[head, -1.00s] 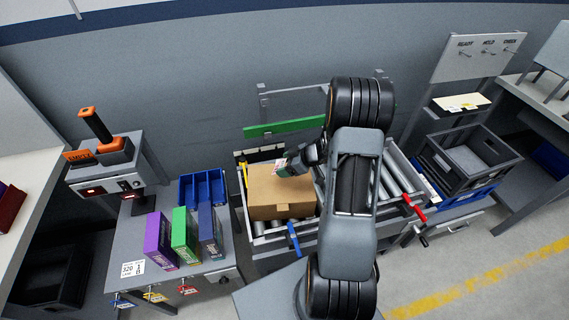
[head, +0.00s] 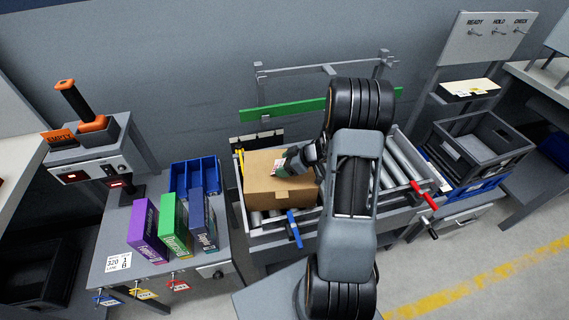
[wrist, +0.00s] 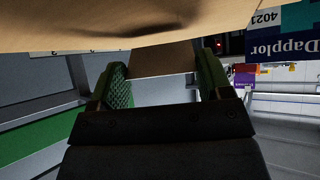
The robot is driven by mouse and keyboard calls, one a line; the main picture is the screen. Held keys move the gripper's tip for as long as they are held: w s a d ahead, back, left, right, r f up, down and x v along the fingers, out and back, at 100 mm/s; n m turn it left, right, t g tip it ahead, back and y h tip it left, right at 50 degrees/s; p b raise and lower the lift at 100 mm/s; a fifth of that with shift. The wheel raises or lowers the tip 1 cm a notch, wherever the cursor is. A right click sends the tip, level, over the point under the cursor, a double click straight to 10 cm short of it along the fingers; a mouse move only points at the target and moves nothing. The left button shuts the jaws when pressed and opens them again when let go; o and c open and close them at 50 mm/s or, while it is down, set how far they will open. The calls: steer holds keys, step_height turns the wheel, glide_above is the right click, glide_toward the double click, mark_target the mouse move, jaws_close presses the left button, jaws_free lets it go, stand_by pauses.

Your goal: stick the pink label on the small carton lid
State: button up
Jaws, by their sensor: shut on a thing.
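The small carton (head: 265,193) is a closed brown box on the roller bench. Its lid (head: 257,163) faces up. Whether the label touches the lid cannot be told. In the wrist view, the carton (wrist: 150,25) fills the top of the picture, very close to the green-padded fingers (wrist: 163,80); the label is not clearly seen there.
Purple, green and navy boxes (head: 203,220) stand on the left table beside a blue bin (head: 194,176). A blue clamp handle (head: 294,230) and a red one (head: 423,195) flank the rollers (head: 400,165). A dark crate (head: 470,148) stands at right.

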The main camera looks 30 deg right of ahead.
steer(key=shift+f, duration=0.55)
steer(key=o, duration=0.9)
steer(key=shift+r, duration=0.1)
steer(key=shift+s+d+r+p, duration=0.15)
steer(key=shift+s+r+p, duration=0.05)
steer(key=shift+r+p, duration=0.1)
steer(key=p+v, duration=0.5)
steer(key=shift+s+r, duration=0.1)
steer(key=shift+r, duration=0.05)
steer(key=shift+p+v, duration=0.95)
steer(key=shift+d, duration=0.1)
